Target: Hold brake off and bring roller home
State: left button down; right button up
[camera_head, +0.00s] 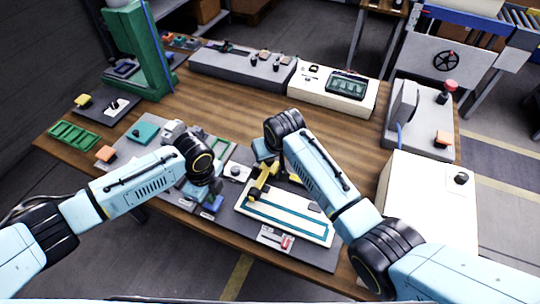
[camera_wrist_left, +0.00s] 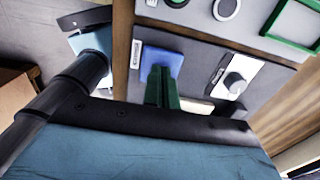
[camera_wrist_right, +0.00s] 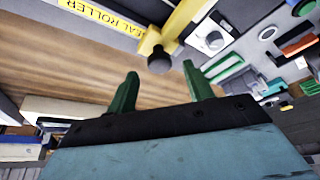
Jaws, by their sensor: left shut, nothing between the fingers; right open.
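A blue pad (camera_wrist_left: 165,60) sits on a dark plate in the left wrist view; it also shows in the head view (camera_head: 212,203). My left gripper (camera_wrist_left: 160,74) is shut and empty, its green fingertips over or against the pad; I cannot tell whether they press it. A yellow bracket with a dark round end, by the label "…AL ROLLER", is the roller arm (camera_wrist_right: 156,42); in the head view the yellow part (camera_head: 262,184) stands at the left of a white, teal-edged plate (camera_head: 285,214). My right gripper (camera_wrist_right: 160,82) is open, with the dark end ahead between its fingertips, not gripped.
A small red-handled slider (camera_head: 287,242) sits at the front of the plate. A green press (camera_head: 140,50), a grey console (camera_head: 242,68) and a white box (camera_head: 430,205) stand around. The wooden middle of the table is clear.

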jog(key=shift+x, duration=1.25)
jog(key=shift+c, duration=0.2)
jog(key=shift+d, duration=0.1)
grip_shut()
